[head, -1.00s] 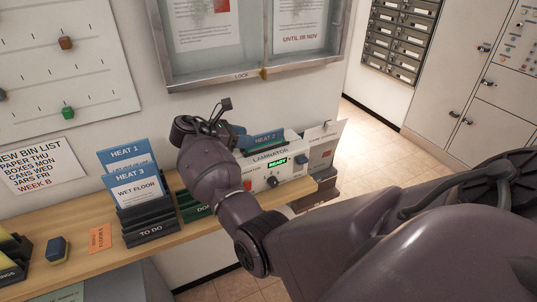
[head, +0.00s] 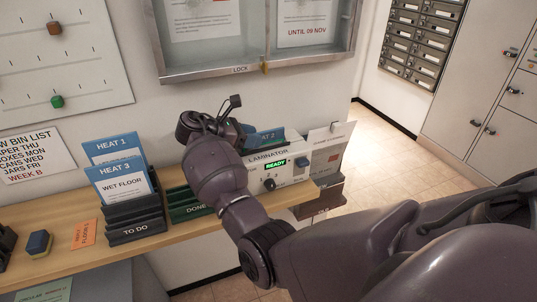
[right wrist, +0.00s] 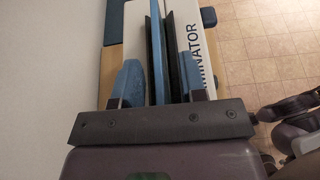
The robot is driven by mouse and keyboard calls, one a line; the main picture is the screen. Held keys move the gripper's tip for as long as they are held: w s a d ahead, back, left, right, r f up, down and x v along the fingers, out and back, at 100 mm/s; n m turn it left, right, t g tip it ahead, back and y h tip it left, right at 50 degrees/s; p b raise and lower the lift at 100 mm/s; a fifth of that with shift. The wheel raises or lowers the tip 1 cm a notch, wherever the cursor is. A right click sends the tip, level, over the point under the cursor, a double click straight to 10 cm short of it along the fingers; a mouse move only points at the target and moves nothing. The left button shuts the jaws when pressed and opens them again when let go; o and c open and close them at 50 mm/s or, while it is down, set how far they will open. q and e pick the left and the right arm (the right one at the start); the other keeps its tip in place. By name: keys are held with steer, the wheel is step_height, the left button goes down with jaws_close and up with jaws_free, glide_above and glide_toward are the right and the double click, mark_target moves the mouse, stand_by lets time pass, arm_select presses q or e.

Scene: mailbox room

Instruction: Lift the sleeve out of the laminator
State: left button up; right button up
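The white laminator (head: 300,171) stands at the right end of the wooden shelf, with a lit green READY display. The blue sleeve (head: 268,138), its label partly covered by my wrist, stands upright in the laminator's top slot. In the right wrist view the sleeve (right wrist: 157,40) shows edge-on in the dark slot of the laminator (right wrist: 188,15). My right gripper (right wrist: 160,68) is open, with one blue finger on each side of the sleeve and a gap on both sides. In the head view my wrist mostly hides the fingers. My left gripper is not in view.
A black TO DO rack (head: 137,222) holds blue HEAT 1 and HEAT 3 sleeves. A green DONE rack (head: 188,205) stands between it and the laminator, partly behind my arm. A white card (head: 330,150) stands at the laminator's right. The wall and glass case (head: 210,75) are close behind.

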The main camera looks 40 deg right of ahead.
steer(key=shift+d, duration=0.15)
steer(key=shift+c, duration=0.3)
jaws_close()
steer(key=shift+r, duration=0.1)
